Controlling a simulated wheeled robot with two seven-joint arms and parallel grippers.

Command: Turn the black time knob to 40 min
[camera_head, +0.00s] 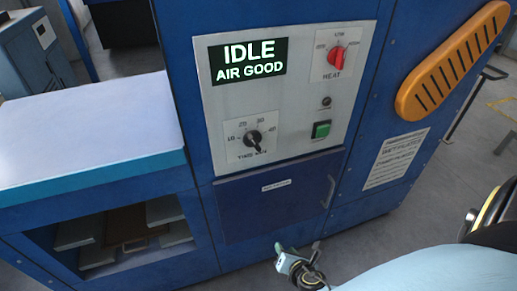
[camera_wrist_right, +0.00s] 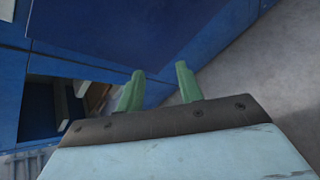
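The black time knob (camera_head: 254,138) is on the light grey control panel (camera_head: 222,104) of a blue machine. Numbers from 10 to 40 arc above it, with a TIME label below. The knob looks turned at a slant, but I cannot tell which number it marks. My right gripper (camera_head: 298,250) is low in front of the machine, below the panel and clear of the knob. Its green fingers (camera_wrist_right: 160,72) are apart with nothing between them in the right wrist view. My left gripper is not in view.
A red heat knob (camera_head: 338,57), green button (camera_head: 321,130) and lit display reading IDLE, AIR GOOD (camera_head: 248,62) share the panel. A blue door (camera_head: 270,205) with a handle (camera_head: 329,190) is below. A white-topped counter (camera_head: 85,130) stands left; an orange slotted handle (camera_head: 452,62) is at right.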

